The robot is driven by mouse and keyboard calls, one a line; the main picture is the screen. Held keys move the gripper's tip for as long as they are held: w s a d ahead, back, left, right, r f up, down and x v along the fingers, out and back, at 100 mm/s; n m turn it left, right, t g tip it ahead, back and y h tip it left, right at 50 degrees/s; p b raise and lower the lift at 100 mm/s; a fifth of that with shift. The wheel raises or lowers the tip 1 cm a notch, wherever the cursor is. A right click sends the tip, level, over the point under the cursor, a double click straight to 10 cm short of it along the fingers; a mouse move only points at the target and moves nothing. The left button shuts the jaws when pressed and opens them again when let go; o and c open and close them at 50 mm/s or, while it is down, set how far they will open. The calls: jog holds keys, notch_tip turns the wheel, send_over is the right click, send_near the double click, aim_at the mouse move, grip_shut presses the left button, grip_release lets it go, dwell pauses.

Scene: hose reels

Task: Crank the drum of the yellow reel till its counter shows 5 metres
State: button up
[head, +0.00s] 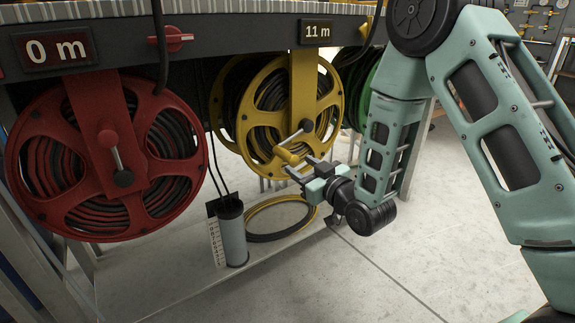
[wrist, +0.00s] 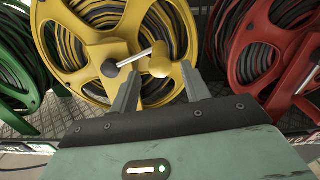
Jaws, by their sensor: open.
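The yellow reel (head: 273,105) hangs under the bench in the middle of the head view, with dark hose on its drum. Its counter (head: 317,32) reads 11 m. Its crank has a metal arm and a yellow knob (head: 287,155), pointing to the lower left of the hub in the head view. In the wrist view the knob (wrist: 159,60) lies between and just beyond the fingertips. My gripper (head: 301,169) is open and close to the knob. The fingers (wrist: 163,80) stand apart on either side of it; I cannot tell whether either one touches it.
A red reel (head: 45,165) with counter 0 m (head: 54,50) is on the left. A green reel (head: 381,133) is partly hidden behind my arm. The floor at right is clear.

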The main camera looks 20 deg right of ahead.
aim_at(287, 157)
jog(key=b+x, duration=0.1)
jog(key=x, duration=0.5)
jog(key=shift+w+a+b, duration=0.1)
jog(key=shift+w+b, duration=0.2)
jog(key=shift+w, duration=0.05)
grip_shut()
